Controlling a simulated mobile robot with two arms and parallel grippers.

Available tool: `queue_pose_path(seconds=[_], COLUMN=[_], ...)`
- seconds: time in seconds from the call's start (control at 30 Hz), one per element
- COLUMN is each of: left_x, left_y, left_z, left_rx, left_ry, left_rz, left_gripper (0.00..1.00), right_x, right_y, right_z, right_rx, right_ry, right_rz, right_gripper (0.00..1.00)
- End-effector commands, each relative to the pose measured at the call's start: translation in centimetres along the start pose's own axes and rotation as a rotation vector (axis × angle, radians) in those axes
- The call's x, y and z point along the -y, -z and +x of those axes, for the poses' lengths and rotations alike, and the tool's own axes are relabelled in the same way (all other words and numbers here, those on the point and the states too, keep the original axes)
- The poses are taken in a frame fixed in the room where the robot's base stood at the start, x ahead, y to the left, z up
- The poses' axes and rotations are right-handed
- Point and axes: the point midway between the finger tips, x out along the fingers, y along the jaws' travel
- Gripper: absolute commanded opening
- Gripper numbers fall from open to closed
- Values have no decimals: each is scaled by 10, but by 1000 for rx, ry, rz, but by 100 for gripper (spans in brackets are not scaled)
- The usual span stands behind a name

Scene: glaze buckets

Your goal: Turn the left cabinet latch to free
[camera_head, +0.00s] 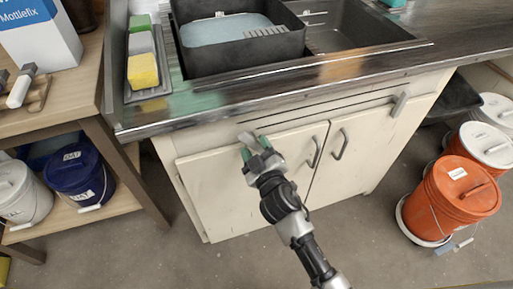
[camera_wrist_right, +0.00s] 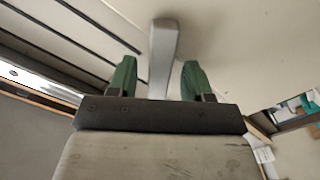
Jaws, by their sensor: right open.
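The left cabinet latch (camera_head: 246,138) is a small grey lever at the top of the cream left cabinet door (camera_head: 225,185), partly hidden by my right gripper. My right gripper (camera_head: 256,149) is in front of it, with its green-tipped fingers open. In the right wrist view the grey latch (camera_wrist_right: 163,48) stands between the two green fingertips (camera_wrist_right: 158,78), with a gap on both sides. Its lower end is hidden behind the gripper's dark bar. My left gripper is not in view.
The right latch (camera_head: 400,103) is tilted near the right door's top. Two door handles (camera_head: 314,152) (camera_head: 340,144) stand near the middle seam. The dark countertop edge (camera_head: 280,88) overhangs above. An orange bucket (camera_head: 452,200) stands right; a wooden shelf (camera_head: 85,75) is left.

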Motion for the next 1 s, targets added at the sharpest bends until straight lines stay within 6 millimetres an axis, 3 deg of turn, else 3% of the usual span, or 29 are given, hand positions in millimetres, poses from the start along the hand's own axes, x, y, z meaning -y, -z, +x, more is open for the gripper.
queue_pose_path(seconds=[0.07, 0.37, 0.67, 1.0], left_x=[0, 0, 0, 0], left_y=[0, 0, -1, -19], left_z=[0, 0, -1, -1], left_rx=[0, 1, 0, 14], left_ry=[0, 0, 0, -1], left_rz=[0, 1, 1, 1], left_gripper=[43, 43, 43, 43], right_x=[0, 0, 0, -1], right_y=[0, 0, 0, 0], right_z=[0, 0, 0, -1], right_rx=[0, 0, 0, 0], right_ry=[0, 0, 1, 1], right_rz=[0, 0, -37, -255], right_gripper=[47, 1, 1, 1])
